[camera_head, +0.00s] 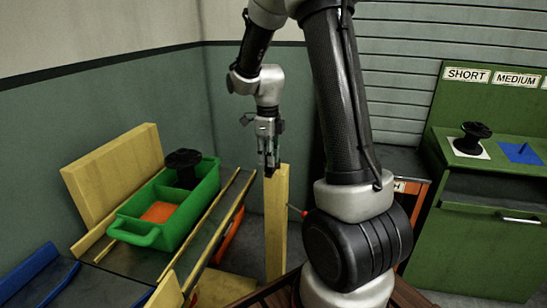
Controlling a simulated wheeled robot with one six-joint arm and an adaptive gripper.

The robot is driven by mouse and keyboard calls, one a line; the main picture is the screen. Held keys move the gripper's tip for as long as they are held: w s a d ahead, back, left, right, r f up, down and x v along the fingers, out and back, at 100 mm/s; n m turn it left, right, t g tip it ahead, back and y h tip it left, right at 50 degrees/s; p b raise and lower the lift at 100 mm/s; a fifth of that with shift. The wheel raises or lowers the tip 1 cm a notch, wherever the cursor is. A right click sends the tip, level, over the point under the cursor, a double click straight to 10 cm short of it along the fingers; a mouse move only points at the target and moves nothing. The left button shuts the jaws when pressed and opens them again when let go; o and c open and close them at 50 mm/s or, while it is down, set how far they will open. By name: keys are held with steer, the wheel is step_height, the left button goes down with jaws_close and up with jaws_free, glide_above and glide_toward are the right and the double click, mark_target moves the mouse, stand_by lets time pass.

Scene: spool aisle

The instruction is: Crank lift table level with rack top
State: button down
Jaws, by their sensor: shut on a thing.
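My gripper (269,162) points down at the top of an upright yellow post (277,225). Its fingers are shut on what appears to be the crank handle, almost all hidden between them. A thin rod with a red end (303,212) shows at the post's right side, lower down. Left of the post is a dark deck with yellow rails (213,228). A green tote (190,213) on it holds a black spool (184,165) and an orange pad (159,212). I cannot tell from this view which surface is the lift table and which the rack top, nor their level.
A yellow board (115,178) stands behind the tote. A blue edge (30,275) is at lower left. At right, a green bench (480,235) labelled SHORT and MEDIUM carries another black spool (472,137) and a blue pad (520,152). My arm hides the middle.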

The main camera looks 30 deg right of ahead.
steer(key=w+a+m, duration=0.2)
steer(key=w+m, duration=0.3)
steer(key=w, duration=0.2)
steer(key=shift+w+a+m, duration=0.2)
steer(key=shift+w+m, duration=0.1)
steer(key=shift+m, duration=0.1)
stand_by(0.4)
steer(key=shift+r, duration=0.1)
stand_by(0.3)
steer(key=c, duration=1.3)
jaws_free()
steer(key=shift+o, duration=0.3)
steer(key=shift+s, duration=0.15)
step_height(320, 180, up, 12)
